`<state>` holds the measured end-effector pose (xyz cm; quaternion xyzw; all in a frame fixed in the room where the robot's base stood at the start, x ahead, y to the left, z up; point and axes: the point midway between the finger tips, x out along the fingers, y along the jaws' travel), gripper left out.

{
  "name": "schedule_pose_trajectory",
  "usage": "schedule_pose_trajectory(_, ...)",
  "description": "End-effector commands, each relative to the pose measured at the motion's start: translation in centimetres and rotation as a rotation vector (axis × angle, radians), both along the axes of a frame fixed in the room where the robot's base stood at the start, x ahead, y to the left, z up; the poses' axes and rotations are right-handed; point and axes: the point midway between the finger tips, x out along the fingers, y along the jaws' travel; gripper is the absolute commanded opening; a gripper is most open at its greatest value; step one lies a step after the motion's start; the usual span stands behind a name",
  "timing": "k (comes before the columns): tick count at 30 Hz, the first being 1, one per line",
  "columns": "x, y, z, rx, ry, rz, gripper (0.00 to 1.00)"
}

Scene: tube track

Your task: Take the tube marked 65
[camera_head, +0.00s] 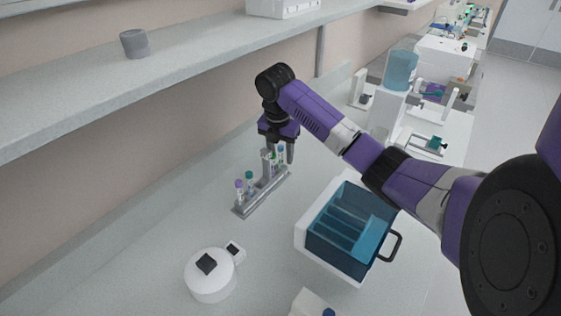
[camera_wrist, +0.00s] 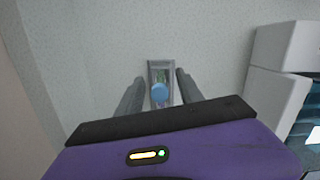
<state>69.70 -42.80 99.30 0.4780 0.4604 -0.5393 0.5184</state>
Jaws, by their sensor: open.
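A grey track (camera_head: 262,191) on the bench holds several upright capped tubes in a row. A purple-capped tube (camera_head: 239,188) and a green-capped tube (camera_head: 249,178) stand toward its near end. A blue-capped tube (camera_head: 281,152) stands toward the far end, close to my gripper (camera_head: 277,158). In the wrist view the blue cap (camera_wrist: 159,92) lies between the two fingers of my gripper (camera_wrist: 158,84), with gaps on both sides. My gripper is open and points down over the far part of the track. No number is readable on any tube, so I cannot tell which is 65.
A white box with a blue see-through front and dark handle (camera_head: 350,229) stands right of the track. A round white device (camera_head: 210,274) sits on the near bench. A shelf (camera_head: 150,75) with a grey cup (camera_head: 134,43) runs above the bench along the wall.

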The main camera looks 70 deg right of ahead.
Motion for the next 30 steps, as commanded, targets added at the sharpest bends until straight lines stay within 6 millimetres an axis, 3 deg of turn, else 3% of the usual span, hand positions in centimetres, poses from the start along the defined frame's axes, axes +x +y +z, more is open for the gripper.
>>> schedule_pose_trajectory(4, -0.1, -0.2, -1.4, 0.000, 0.001, -0.001, 0.44)
schedule_pose_trajectory(12, 0.0, -0.3, -1.7, -0.002, -0.001, -0.001, 0.44)
schedule_pose_trajectory(19, 0.0, -0.3, -1.6, -0.001, -0.001, -0.001, 0.00)
schedule_pose_trajectory(30, 0.0, -0.3, -1.6, -0.001, -0.001, -0.001, 0.00)
